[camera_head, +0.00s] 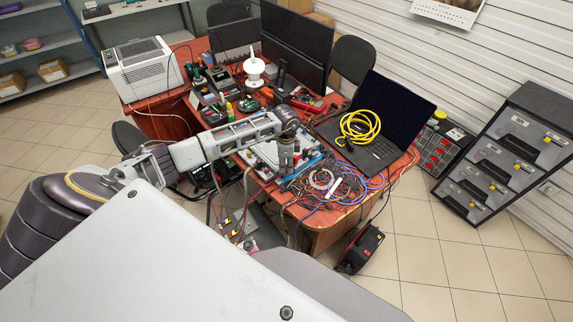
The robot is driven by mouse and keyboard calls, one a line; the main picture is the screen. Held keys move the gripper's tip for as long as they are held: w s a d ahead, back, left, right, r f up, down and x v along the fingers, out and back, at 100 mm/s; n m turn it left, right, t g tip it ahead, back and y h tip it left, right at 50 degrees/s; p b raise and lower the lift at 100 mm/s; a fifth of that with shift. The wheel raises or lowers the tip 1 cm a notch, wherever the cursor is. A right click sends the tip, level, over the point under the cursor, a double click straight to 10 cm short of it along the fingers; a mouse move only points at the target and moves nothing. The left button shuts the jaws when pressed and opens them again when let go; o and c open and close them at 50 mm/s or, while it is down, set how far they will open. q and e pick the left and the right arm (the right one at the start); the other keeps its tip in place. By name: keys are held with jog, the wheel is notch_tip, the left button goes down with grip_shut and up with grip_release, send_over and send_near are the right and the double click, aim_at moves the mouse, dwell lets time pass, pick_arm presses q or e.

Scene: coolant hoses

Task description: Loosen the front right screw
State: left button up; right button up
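My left arm reaches in from the left over the cluttered desk (330,222). My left gripper (287,166) points down over the right part of a pale, flat unit (268,153) with small dark parts on it. Its fingers look close together, but it is too small to tell whether they are apart or hold anything. The gripper covers part of the unit. I cannot make out the front right screw or the coolant hoses at this size. My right gripper is not in view.
Tangled cables (322,184) lie right of the unit, at the desk's front. A laptop (378,125) with a coiled yellow cable (360,127) stands at the right, monitors (297,45) behind. Drawer cabinets (509,148) stand at far right. The tiled floor (450,260) is open at lower right.

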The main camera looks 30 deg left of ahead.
pick_arm(q)
notch_tip(320, 180, up, 12)
dwell(0.7)
jog(key=shift+d, duration=0.1)
dwell(0.4)
